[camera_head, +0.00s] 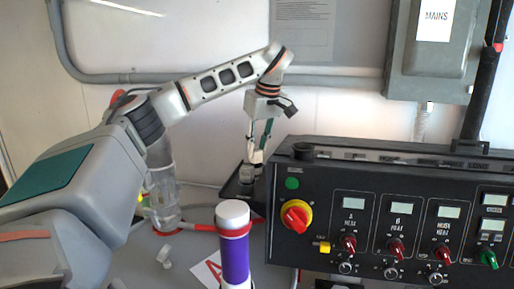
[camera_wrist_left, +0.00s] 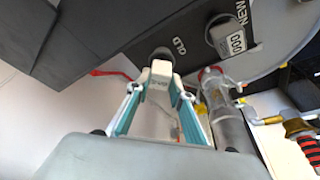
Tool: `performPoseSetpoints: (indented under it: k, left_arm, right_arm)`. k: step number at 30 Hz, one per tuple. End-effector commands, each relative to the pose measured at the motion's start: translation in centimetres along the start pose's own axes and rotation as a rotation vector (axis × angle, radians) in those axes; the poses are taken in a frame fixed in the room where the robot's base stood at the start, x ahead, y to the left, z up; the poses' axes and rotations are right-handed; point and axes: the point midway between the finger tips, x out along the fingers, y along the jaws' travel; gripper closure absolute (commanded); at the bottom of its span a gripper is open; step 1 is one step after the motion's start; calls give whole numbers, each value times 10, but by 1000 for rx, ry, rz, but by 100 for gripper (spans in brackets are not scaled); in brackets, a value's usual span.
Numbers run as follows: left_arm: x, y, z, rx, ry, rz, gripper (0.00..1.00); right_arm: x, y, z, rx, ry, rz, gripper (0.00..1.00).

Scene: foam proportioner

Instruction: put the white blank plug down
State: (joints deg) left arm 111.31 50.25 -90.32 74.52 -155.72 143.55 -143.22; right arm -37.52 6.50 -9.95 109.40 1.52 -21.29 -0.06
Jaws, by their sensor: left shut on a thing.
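My left gripper (camera_head: 257,150) reaches down behind the left end of the black control panel, over a small black tray (camera_head: 232,188). In the left wrist view, my left gripper (camera_wrist_left: 161,90) is shut on a white piece with small dark lettering, which looks like the white blank plug (camera_wrist_left: 160,72). A dark round end shows just beyond the plug, by the tray's "OLD" label; I cannot tell whether it touches the tray. A grey block marked "000" (camera_wrist_left: 233,38) sits by the "NEW" label. My right gripper is not in view.
The black control panel (camera_head: 330,170) with knobs and displays stands close on the right. A purple cylinder with a white cap (camera_head: 234,250) stands in front. A clear cylinder (camera_head: 162,190) stands left, and a small white fitting (camera_head: 164,254) lies on the table.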

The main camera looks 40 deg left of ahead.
Motion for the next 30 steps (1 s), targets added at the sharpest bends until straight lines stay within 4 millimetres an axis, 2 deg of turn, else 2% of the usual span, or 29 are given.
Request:
performPoseSetpoints:
  k: [11,12,14,25,30]
  left_arm:
    - [4,0,1,0,1,1,100]
    - [5,0,2,1,1,1,76]
    - [5,0,2,1,0,1,62]
    - [3,0,1,0,1,2,62]
    - [-12,1,1,0,3,4,62]
  right_arm:
    - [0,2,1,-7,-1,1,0]
    - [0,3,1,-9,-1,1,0]
    - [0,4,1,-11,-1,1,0]
    - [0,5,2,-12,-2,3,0]
    - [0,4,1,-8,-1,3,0]
